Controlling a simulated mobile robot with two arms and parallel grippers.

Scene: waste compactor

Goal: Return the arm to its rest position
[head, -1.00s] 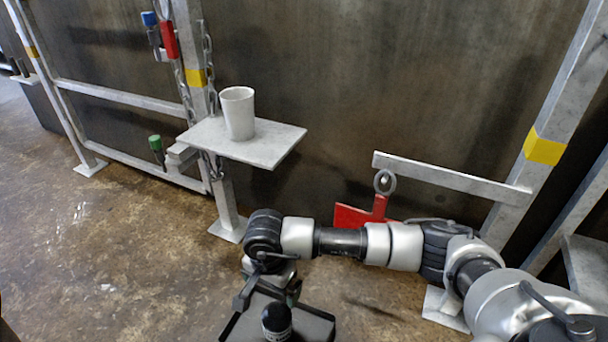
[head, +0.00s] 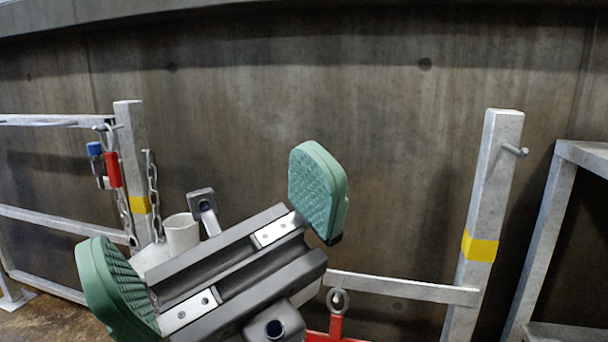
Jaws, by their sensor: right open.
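My right gripper (head: 220,245) fills the lower middle of the head view, close to the camera. Its two green ridged finger pads stand wide apart with nothing between them. Behind it, a white cup (head: 182,234) stands on a small grey shelf (head: 150,259), partly hidden by the gripper. The rest of my right arm is mostly out of the picture or behind the gripper. My left gripper is not in view.
Red (head: 113,170) and blue (head: 94,149) padlocks and chains hang at the left post. A dark wall is behind.

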